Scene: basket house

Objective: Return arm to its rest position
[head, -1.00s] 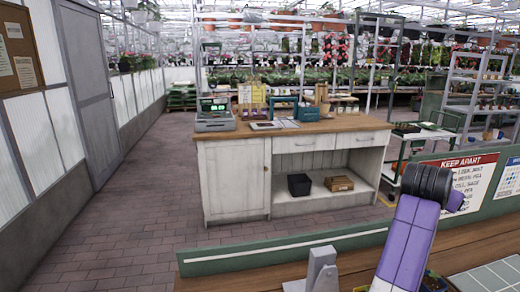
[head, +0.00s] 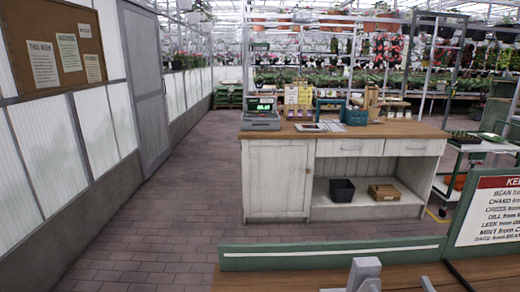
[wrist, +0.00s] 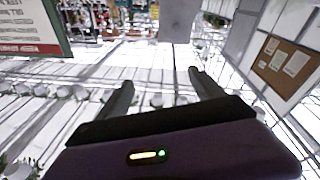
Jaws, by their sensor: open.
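My gripper (wrist: 160,95) shows in the wrist view with its two dark fingers spread apart. Nothing is between the fingers. Past them is the bright greenhouse structure with its white frames. In the head view my gripper is out of sight, and only a grey metal part shows at the bottom edge.
A white counter (head: 275,180) with a wooden top stands ahead, holding a cash register (head: 261,115). A green-edged bench (head: 330,255) is close in front. A cork board (head: 60,40) hangs on the left wall. Paved floor (head: 150,220) lies open at left.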

